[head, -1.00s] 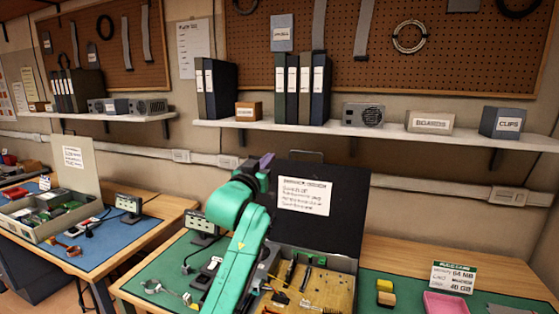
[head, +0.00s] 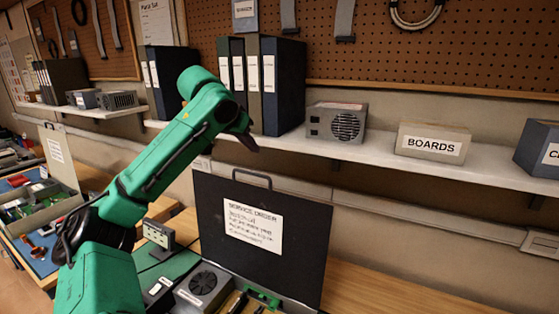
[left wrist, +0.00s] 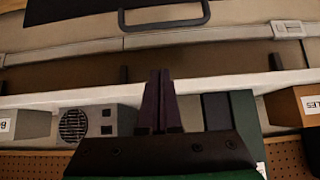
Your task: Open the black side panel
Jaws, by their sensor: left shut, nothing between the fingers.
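The black side panel (head: 295,240) stands upright at the back of an opened case, with a white service order sheet (head: 254,226) on its face and a handle (head: 252,177) on its top edge. The panel's edge (left wrist: 75,10) and the handle (left wrist: 165,22) also show at the top of the left wrist view, which is upside down. My left gripper (head: 249,141) is above the panel, in front of the shelf, apart from the handle. Its dark fingers (left wrist: 157,105) are shut and empty. My right gripper is out of view.
The case holds a fan unit (head: 202,283) and other parts. A wall shelf (head: 370,152) behind the gripper carries binders (head: 283,85), a grey fan box (head: 335,122) and a box marked boards (head: 432,143). Another open case (head: 40,200) is at left.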

